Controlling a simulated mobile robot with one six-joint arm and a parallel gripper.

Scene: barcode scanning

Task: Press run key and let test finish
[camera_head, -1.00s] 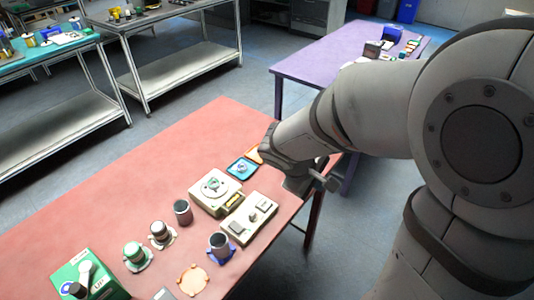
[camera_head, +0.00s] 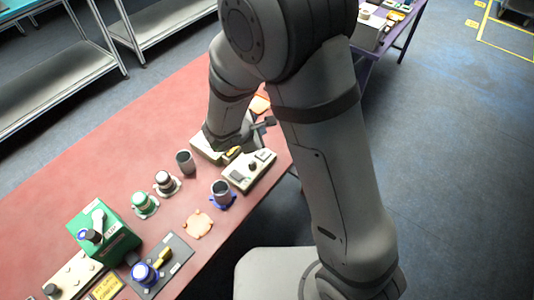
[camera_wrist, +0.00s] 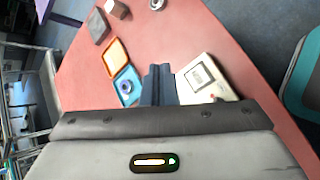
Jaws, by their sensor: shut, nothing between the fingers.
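A beige box with dark keys and a black knob (camera_head: 252,167) sits at the table's right edge in the head view. A second beige unit (camera_head: 203,148) lies just behind it, with a yellow display, mostly hidden by my arm. My gripper (camera_head: 266,123) is shut and empty, above and beyond these boxes. In the wrist view my shut fingers (camera_wrist: 158,80) point over the red table, left of a beige box with a grey screen (camera_wrist: 201,77) and a small red spot. I cannot tell which key is the run key. No contact with a key is visible.
On the red table (camera_head: 110,140) stand a dark cup (camera_head: 185,162), a cup in a blue holder (camera_head: 222,193), and a green machine (camera_head: 103,232). A blue tray (camera_wrist: 127,86) and an orange tray (camera_wrist: 115,56) lie left of my fingers.

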